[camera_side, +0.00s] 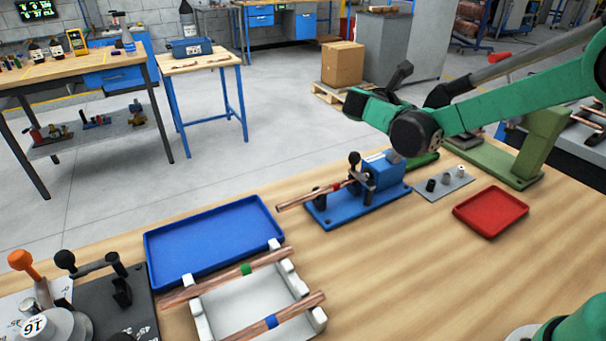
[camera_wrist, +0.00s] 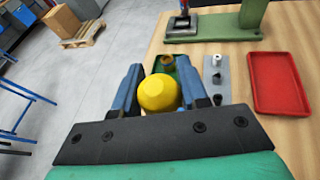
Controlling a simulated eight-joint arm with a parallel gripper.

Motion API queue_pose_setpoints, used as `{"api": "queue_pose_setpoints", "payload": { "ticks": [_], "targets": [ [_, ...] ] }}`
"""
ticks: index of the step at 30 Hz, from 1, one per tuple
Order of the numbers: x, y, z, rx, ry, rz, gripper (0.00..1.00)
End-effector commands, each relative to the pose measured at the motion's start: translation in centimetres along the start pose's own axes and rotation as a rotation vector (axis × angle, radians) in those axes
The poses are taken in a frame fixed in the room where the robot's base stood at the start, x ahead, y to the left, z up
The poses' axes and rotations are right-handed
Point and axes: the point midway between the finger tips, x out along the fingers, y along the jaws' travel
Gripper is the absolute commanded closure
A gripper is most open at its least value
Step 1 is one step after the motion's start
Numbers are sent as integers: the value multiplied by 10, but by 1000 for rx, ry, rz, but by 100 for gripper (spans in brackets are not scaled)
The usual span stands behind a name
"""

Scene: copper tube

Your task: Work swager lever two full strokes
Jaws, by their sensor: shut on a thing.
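The blue swager (camera_side: 380,172) stands on its blue base on the wooden bench in the side view. A copper tube (camera_side: 308,198) with a red band runs from the swager's clamp out to the left. A small black-knobbed clamp handle (camera_side: 354,159) stands upright beside it. In the wrist view my gripper (camera_wrist: 160,80) is shut on a yellow ball knob (camera_wrist: 157,94), with one finger on each side. The lever shaft below the knob is hidden. In the side view my wrist is above the swager and hides the fingers and knob.
A red tray (camera_side: 491,211) and a grey plate with small fittings (camera_side: 443,184) lie right of the swager. A green press (camera_side: 525,150) stands behind them. A blue tray (camera_side: 214,238) and a white rack (camera_side: 253,297) with copper tubes are front left.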

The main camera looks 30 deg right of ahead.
Motion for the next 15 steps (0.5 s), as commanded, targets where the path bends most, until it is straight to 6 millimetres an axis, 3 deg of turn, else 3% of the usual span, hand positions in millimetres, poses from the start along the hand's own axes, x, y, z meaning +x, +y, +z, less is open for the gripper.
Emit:
{"api": "queue_pose_setpoints", "payload": {
  "ticks": [15],
  "targets": [
    [42,-13,4,113,392,4,100]
  ]
}}
